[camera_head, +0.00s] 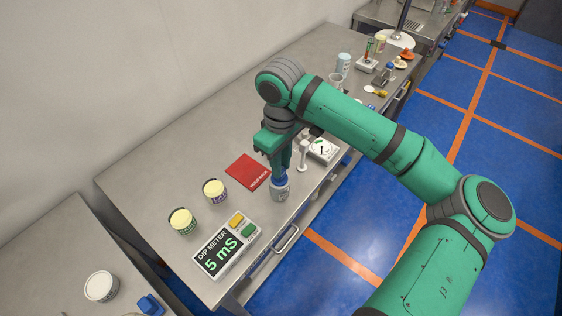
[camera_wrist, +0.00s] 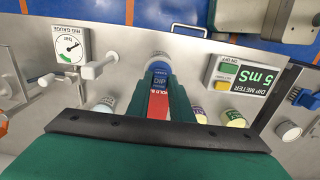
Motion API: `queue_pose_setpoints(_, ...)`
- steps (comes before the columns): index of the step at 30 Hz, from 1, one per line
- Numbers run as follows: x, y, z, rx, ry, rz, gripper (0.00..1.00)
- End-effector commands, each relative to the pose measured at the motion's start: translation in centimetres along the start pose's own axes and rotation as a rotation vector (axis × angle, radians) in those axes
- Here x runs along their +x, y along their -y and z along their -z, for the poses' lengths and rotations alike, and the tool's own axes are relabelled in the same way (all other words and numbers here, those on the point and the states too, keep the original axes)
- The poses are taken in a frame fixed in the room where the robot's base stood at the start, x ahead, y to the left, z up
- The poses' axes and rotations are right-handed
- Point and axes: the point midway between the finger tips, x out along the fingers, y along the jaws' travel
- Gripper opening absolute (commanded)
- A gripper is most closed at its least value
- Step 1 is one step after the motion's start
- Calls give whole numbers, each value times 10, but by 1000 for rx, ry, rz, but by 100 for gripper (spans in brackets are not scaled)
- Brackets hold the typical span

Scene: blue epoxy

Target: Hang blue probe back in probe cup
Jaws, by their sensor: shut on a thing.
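My gripper (camera_head: 280,168) points down over the steel bench, shut on the blue probe (camera_head: 280,181). In the wrist view the blue probe (camera_wrist: 160,80), marked DIP, shows between the green fingers of my gripper (camera_wrist: 162,92). A pale grey cup (camera_head: 280,193) is directly below the probe and also shows in the wrist view (camera_wrist: 160,63). The probe's lower end is hidden, so I cannot tell how deep it sits in the cup. The dip meter (camera_head: 226,247) lies in front to the left and reads 5 mS.
A red mat (camera_head: 248,172) lies left of my gripper. Two yellow-topped tubs (camera_head: 183,221) (camera_head: 215,191) stand beyond the meter. A white post (camera_head: 302,155) and a gauge (camera_head: 323,150) stand close on the right. Bare bench lies behind the mat.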

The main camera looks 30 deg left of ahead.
Motion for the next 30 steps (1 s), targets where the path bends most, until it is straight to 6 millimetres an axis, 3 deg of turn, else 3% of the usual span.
queue_pose_setpoints(2, 2, 0, 0, 0, 0, 0, 0)
queue_pose_setpoints(3, 2, 0, 0, 0, 0, 0, 24)
queue_pose_setpoints(6, 2, 0, 0, 1, 0, 0, 41)
queue_pose_setpoints(16, -2, 0, -1, 2, 0, 0, 41)
queue_pose_setpoints(30, -41, -2, -2, 5, -1, -1, 41)
